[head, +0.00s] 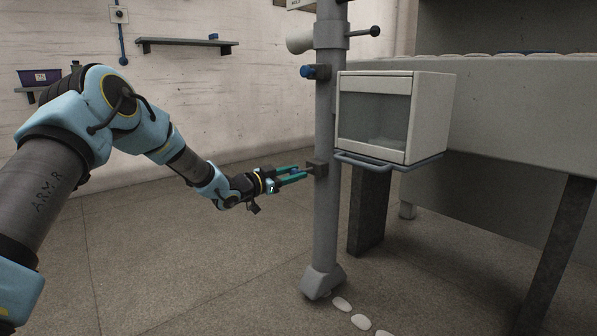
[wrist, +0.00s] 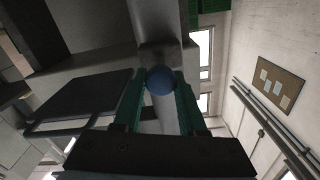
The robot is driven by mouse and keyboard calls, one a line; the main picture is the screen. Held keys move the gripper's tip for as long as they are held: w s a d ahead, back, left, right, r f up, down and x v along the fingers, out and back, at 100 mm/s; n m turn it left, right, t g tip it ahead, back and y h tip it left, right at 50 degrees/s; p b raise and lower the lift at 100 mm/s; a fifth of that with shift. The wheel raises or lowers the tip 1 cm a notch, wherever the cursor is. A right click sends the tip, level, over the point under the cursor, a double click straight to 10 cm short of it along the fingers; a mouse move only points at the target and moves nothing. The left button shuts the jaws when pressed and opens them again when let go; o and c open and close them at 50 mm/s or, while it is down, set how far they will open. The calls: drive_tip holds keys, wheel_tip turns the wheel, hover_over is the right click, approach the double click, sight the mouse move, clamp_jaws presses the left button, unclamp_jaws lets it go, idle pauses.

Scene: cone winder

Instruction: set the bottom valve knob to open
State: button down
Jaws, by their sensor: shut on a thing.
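The bottom valve knob (wrist: 159,80) is a round blue knob, seen in the wrist view between my two green fingers. Its dark mount (head: 319,168) sits on the lower part of the grey post (head: 326,225) in the head view. My gripper (head: 300,174) reaches the post from the left and is shut on the knob. In the head view the fingers mostly hide the knob. No open or closed marking on it can be read. A second blue knob (head: 308,72) is higher on the same post.
A white box with a glass front (head: 375,118) stands on a blue-railed shelf (head: 385,163) just right of the post. A lever with a dark ball (head: 375,31) sticks out above. The floor left of the post (head: 190,260) is clear.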

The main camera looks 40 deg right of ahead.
drive_tip(key=shift+w+a+f, duration=0.1)
drive_tip(key=shift+w+a, duration=0.05)
drive_tip(key=shift+c, duration=2.3)
unclamp_jaws()
drive_tip(key=a+p, duration=0.3)
drive_tip(key=a, duration=0.7)
drive_tip(key=shift+w+a, duration=0.3)
drive_tip(key=shift+a, duration=0.1)
